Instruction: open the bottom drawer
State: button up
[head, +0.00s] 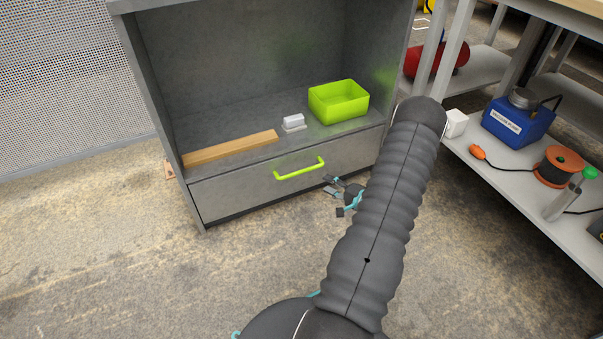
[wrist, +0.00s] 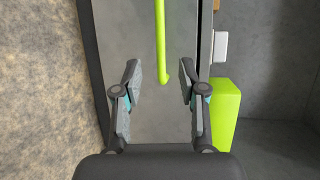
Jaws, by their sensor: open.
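The bottom drawer (head: 240,190) is a grey front panel low in a grey cabinet, and it looks shut. Its bright green bar handle (head: 299,168) runs across the middle of the front. In the wrist view the handle (wrist: 161,40) runs from the top edge down to an end between my fingertips. My gripper (head: 343,193) is in front of the drawer, low and right of the handle, partly hidden by my arm. In the wrist view my gripper (wrist: 158,80) is open and empty, with one finger on each side of the handle's end line. Contact is not visible.
On the shelf above the drawer are a green bin (head: 338,102), a small white object (head: 293,122) and a wooden board (head: 230,149). A metal rack (head: 520,150) with a blue vacuum pump (head: 518,120) and an orange reel (head: 560,167) stands at right. Floor left of my arm is clear.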

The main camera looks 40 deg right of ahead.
aim_at(303, 172)
jog(key=x, duration=1.3)
jog(key=shift+w+a, duration=0.2)
jog(key=shift+w, duration=0.05)
grip_shut()
